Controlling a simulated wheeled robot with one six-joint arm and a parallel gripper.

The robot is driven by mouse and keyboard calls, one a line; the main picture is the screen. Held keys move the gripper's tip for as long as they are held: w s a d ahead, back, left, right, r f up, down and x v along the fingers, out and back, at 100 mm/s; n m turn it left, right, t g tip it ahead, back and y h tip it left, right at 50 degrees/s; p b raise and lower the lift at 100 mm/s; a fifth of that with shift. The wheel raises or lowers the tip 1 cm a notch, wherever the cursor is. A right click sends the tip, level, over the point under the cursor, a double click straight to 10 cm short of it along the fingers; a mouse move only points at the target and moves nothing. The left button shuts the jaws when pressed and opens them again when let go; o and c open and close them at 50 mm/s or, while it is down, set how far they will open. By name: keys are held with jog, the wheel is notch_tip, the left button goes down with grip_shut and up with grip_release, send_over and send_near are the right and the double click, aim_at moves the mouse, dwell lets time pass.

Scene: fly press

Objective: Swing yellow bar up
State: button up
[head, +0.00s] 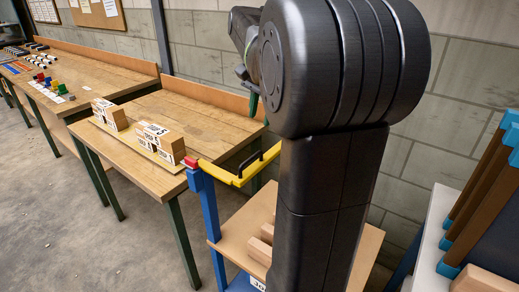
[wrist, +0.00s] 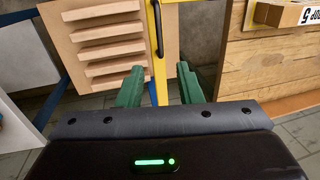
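The yellow bar (head: 212,172) lies about level across the blue frame (head: 209,210) in the head view. A red block (head: 191,162) sits at its left end and a black handle (head: 250,163) stands on it. My arm hides its right part. In the wrist view the yellow bar (wrist: 154,62) runs upright between the green fingers of my gripper (wrist: 160,70), with the black handle (wrist: 159,30) beyond the fingertips. The fingers are apart with nothing gripped. In the head view only a green fingertip shows, above the bar; the rest is behind my arm.
A wooden workbench (head: 205,120) with lettered wooden blocks (head: 165,142) stands left of the frame. A wooden board with slats (wrist: 108,50) lies beside the bar. A rack with blue and brown slats (head: 480,190) is at the right. Grey floor (head: 55,220) is clear at left.

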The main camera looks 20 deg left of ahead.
aim_at(253, 156)
jog(key=f, duration=0.4)
jog(key=a+f+b, duration=0.1)
jog(key=f, duration=0.3)
jog(key=a+f, duration=0.1)
jog(key=f, duration=0.3)
jog(key=shift+w+a+f, duration=0.15)
jog(key=shift+w+f, duration=0.2)
jog(key=shift+w, duration=0.05)
grip_shut()
